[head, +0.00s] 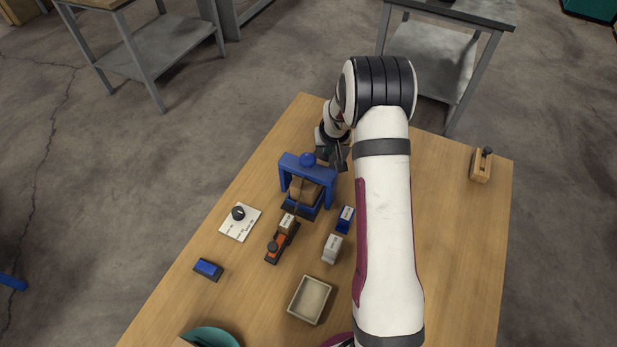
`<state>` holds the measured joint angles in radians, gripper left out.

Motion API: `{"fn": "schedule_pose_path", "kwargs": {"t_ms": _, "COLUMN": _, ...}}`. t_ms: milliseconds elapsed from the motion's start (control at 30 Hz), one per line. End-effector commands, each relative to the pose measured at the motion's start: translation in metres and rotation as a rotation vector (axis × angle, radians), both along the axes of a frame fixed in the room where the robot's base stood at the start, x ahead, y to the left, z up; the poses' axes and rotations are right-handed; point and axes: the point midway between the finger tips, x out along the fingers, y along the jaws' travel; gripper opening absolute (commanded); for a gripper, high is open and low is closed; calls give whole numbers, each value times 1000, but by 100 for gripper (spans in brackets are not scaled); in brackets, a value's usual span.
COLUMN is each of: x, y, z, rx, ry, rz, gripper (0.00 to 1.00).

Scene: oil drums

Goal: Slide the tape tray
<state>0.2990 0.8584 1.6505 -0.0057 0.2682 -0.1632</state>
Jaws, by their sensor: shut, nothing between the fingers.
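A blue arch-shaped frame (308,167) with a round blue knob on top stands near the far left part of the wooden table. Under it, a brown box (304,191) sits on a dark blue tray (298,209), which may be the tape tray; I cannot read a label on it. My gripper (330,163) is shut and empty, pointing down just behind and right of the arch's top. I cannot tell whether it touches the arch. The far side of the tray is hidden by the arch and box.
An orange-and-dark tool (276,245) lies in front of the tray. A blue block (345,218) and a white block (332,248) stand to its right. A dial card (240,221), a small blue box (208,269) and a beige bin (310,300) are nearby. The table's right side looks mostly clear.

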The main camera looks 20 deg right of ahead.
Motion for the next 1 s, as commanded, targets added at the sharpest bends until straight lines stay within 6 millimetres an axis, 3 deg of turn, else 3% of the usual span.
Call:
{"fn": "schedule_pose_path", "kwargs": {"t_ms": 367, "x": -8, "y": 8, "z": 0, "rx": 1, "ry": 1, "rz": -1, "gripper": 0}}
{"fn": "schedule_pose_path", "kwargs": {"t_ms": 1000, "x": 6, "y": -7, "z": 0, "rx": 0, "ry": 1, "rz": 0, "gripper": 0}}
